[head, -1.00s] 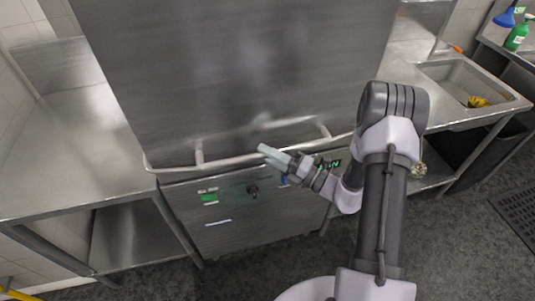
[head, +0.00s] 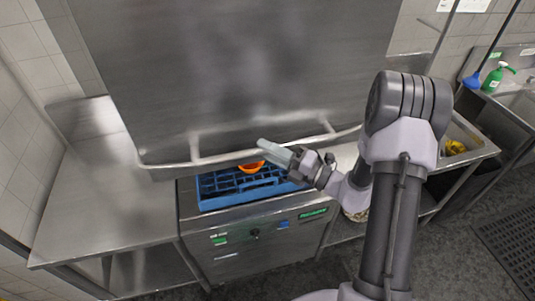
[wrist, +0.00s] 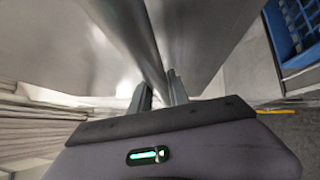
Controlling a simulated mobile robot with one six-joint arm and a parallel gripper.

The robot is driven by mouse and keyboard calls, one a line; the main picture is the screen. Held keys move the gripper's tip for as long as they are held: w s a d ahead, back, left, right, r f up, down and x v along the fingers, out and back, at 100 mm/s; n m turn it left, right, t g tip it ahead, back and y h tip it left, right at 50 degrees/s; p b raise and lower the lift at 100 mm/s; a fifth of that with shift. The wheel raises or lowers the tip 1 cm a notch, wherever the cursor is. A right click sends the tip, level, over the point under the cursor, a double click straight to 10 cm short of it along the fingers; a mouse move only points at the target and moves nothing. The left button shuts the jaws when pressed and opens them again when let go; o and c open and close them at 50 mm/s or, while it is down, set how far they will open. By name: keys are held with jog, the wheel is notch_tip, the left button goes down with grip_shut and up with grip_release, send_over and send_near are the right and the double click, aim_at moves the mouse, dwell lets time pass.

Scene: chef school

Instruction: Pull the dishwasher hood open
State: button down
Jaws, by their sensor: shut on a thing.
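The dishwasher hood (head: 235,75) is a large steel box, raised part way above the dishwasher base (head: 262,240). Its bar handle (head: 225,157) runs along the hood's lower front edge. My gripper (head: 264,146) is shut on the handle at its middle right. In the wrist view the handle (wrist: 143,40) runs down between the two fingers (wrist: 160,92). A blue dish rack (head: 225,192) with an orange item (head: 251,167) shows in the gap under the hood. The rack (wrist: 292,35) also shows at the upper right of the wrist view.
Steel counters stand left (head: 105,200) and right of the dishwasher. The right one has a sink with a yellow item (head: 455,147). A green bottle (head: 493,78) stands at the far right. Grey floor is free in front.

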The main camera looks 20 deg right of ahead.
notch_tip(320, 180, up, 6)
jog(key=p, duration=0.3)
jog(key=c, duration=1.3)
grip_release()
jog(key=shift+o, duration=0.2)
jog(key=shift+d+f, duration=0.1)
jog(key=b+v, duration=0.2)
jog(key=v, duration=1.5)
jog(key=shift+s+b, duration=0.2)
jog(key=shift+b, duration=0.15)
